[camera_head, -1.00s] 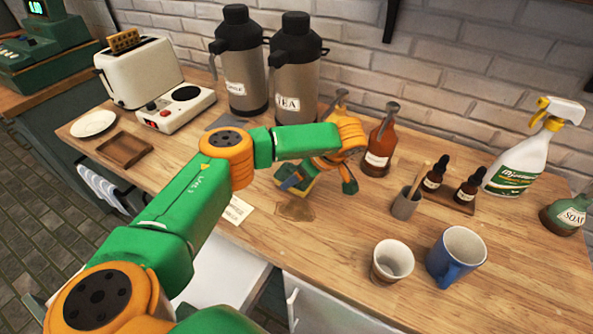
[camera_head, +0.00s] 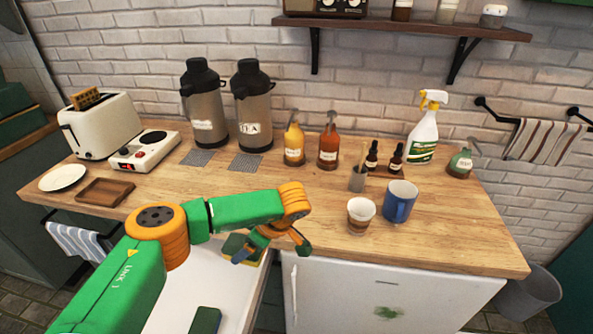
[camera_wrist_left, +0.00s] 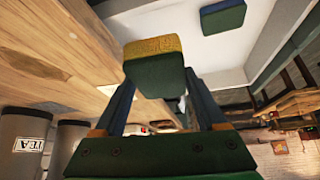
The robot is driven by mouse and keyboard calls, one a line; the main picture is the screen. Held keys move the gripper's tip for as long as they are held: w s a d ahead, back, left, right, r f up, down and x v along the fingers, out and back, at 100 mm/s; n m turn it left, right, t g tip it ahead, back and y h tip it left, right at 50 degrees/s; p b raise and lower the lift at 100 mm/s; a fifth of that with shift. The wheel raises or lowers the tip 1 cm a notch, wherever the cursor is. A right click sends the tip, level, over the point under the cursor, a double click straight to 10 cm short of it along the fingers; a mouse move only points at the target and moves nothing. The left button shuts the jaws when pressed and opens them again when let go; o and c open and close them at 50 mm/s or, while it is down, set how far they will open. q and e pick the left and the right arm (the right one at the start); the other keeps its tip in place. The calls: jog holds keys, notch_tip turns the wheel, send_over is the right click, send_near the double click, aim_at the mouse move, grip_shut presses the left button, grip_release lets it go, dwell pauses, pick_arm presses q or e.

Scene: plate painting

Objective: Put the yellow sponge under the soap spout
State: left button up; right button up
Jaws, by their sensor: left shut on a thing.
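The yellow sponge with a dark green pad (camera_head: 236,243) is held by my left gripper (camera_head: 271,248) over the open drawer, near the counter's front edge. In the left wrist view the sponge (camera_wrist_left: 153,65) sits between the two fingers, its yellow layer at the top of the picture. My right gripper is not in view.
The open white drawer (camera_head: 181,290) holds another dark green sponge (camera_head: 206,320). A white cup (camera_head: 361,216), a blue mug (camera_head: 400,203), a grey holder (camera_head: 357,180) and a spray bottle (camera_head: 423,138) stand between my gripper and the soap. The right front counter is clear.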

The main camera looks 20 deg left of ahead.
pick_arm(q)
jog(key=d+r, duration=0.1)
jog(key=d+r+m, duration=0.1)
jog(key=d, duration=0.1)
jog(key=shift+d+t, duration=0.15)
jog(key=shift+t, duration=0.25)
jog(key=s+d+r, duration=0.1)
jog(key=s+d+r+m, duration=0.1)
jog(key=d, duration=0.1)
jog(key=s+d+r+m+t, duration=0.1)
jog(key=r, duration=0.1)
jog(key=shift+s+d, duration=0.2)
jog(key=shift+d, duration=0.1)
jog(key=s+r+m, duration=0.1)
jog(key=s, duration=0.1)
jog(key=s+r+m+t+h, duration=0.1)
jog(key=s, duration=0.2)
jog(key=s+r+m, duration=0.1)
jog(key=s+r, duration=0.1)
jog(key=s, duration=0.1)
jog(key=shift+s+d+r+m+t, duration=0.1)
jog(key=shift+m+t, duration=0.3)
jog(key=shift+d, duration=0.1)
